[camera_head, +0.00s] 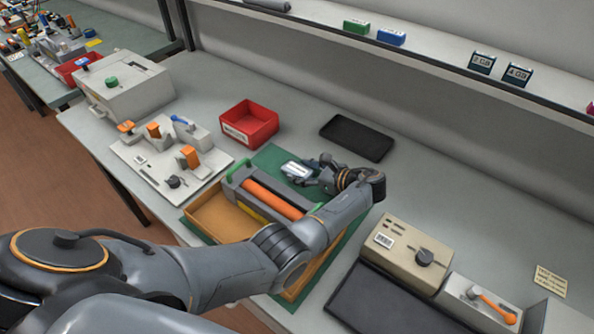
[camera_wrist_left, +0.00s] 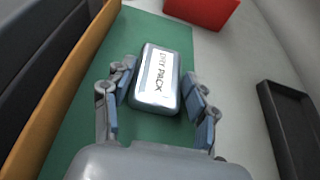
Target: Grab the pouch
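The pouch (camera_head: 297,169) is a small silver-grey pack with a white label, lying on the green mat (camera_head: 273,156) beside the toner cartridge. In the left wrist view the pouch (camera_wrist_left: 157,80) shows the label "DRY PACK". My left gripper (camera_head: 312,172) is open low over the mat at the pouch's near end. In the left wrist view the fingertips of my left gripper (camera_wrist_left: 158,78) stand on either side of the pouch. The left finger is very close to its edge; I cannot tell whether it touches. My right gripper is not in view.
A toner cartridge with an orange roller (camera_head: 272,199) lies in an orange-brown tray (camera_head: 212,217) left of the pouch. A red bin (camera_head: 250,124) stands behind. A black tray (camera_head: 357,138) lies to the right. A beige device (camera_head: 407,246) stands at the front right.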

